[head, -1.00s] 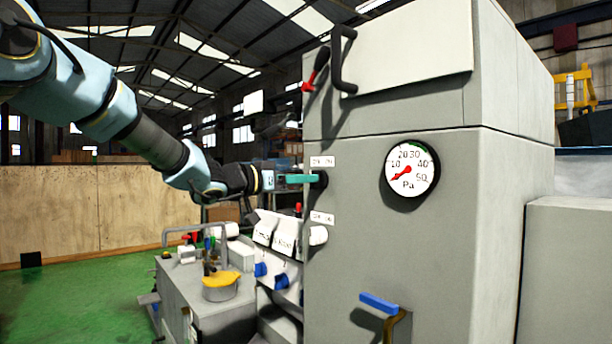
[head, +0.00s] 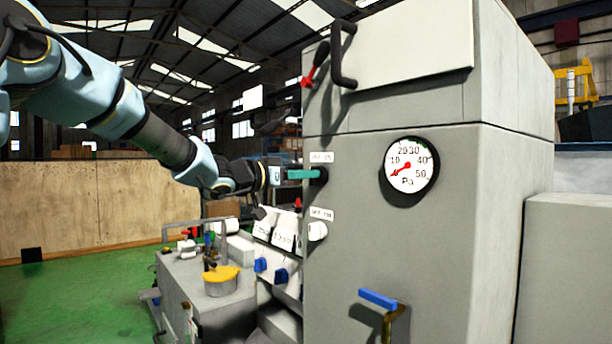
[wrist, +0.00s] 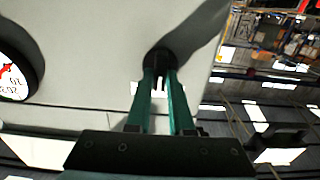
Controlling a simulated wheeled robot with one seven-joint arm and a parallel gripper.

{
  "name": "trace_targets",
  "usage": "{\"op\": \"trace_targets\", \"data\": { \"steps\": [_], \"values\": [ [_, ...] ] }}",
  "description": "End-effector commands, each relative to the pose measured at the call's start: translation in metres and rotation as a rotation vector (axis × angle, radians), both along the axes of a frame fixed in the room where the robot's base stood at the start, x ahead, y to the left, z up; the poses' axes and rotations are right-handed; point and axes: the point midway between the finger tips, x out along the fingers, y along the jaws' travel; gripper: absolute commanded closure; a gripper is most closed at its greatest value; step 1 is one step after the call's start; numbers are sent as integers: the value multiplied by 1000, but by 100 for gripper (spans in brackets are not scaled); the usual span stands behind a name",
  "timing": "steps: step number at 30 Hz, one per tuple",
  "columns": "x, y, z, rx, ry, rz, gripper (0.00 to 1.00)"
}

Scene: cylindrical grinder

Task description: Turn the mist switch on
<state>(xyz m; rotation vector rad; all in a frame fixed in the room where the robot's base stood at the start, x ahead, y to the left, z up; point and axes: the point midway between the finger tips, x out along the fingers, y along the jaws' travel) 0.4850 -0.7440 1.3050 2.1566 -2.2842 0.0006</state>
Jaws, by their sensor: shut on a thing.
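A round dark switch knob (wrist: 160,62) is on the grey cabinet's front, under a small white label (head: 321,157) too small to read. I cannot tell from the label that it is the mist switch. My gripper (head: 318,174) has teal fingers that reach the knob from the left in the head view. In the wrist view the two fingers (wrist: 160,82) stand on either side of the knob's handle and are shut on it. The fingers hide most of the handle, so its turn angle cannot be read.
Machine parts with a yellow-topped pot (head: 221,274) stand lower left.

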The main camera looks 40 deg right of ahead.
Motion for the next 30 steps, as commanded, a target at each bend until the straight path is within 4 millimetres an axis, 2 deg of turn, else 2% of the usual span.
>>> {"op": "trace_targets", "data": {
  "steps": [17, 23, 30],
  "values": [
    [0, 0, -1, -3, -47, 0, 100],
    [-1, 0, -3, -9, -162, 0, 100],
    [-2, 0, -5, -21, -375, 0, 100]
  ]
}}
